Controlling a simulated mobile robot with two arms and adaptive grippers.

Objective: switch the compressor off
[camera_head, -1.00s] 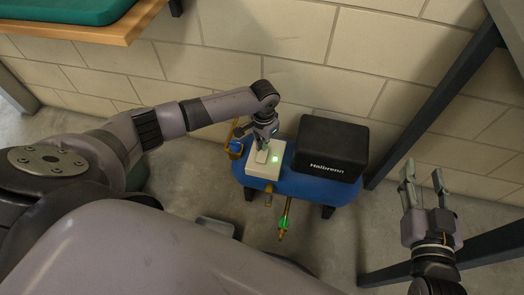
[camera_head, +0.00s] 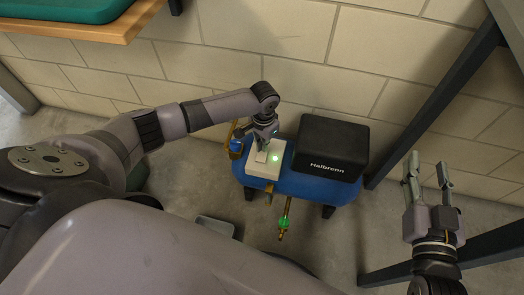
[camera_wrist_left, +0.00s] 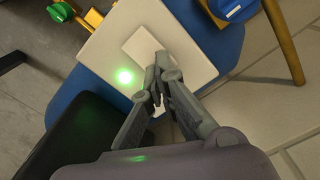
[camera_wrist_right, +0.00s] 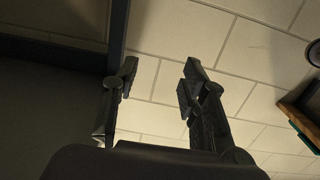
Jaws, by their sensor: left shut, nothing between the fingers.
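The compressor has a blue tank (camera_head: 318,190) and a black cover (camera_head: 328,145) marked Hallbrenn, and stands on the floor by the wall. On its left end is a pale switch box (camera_head: 258,171) with a lit green lamp (camera_head: 275,158). My left gripper (camera_head: 262,148) is shut and points down at the box. In the left wrist view, the fingertips (camera_wrist_left: 157,88) are over the pale rocker plate (camera_wrist_left: 143,47) on the box, at or very near its surface; contact is unclear. The lamp glows green there too (camera_wrist_left: 125,76). My right gripper (camera_head: 428,172) is open and empty, right of the compressor.
A brass fitting with a green part (camera_head: 284,222) sticks out at the compressor's front. A yellow-brown pipe with a blue knob (camera_head: 236,146) is at its left. A dark metal post (camera_head: 430,105) rises at the right. A wooden shelf (camera_head: 128,30) holds a green tray (camera_head: 85,8).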

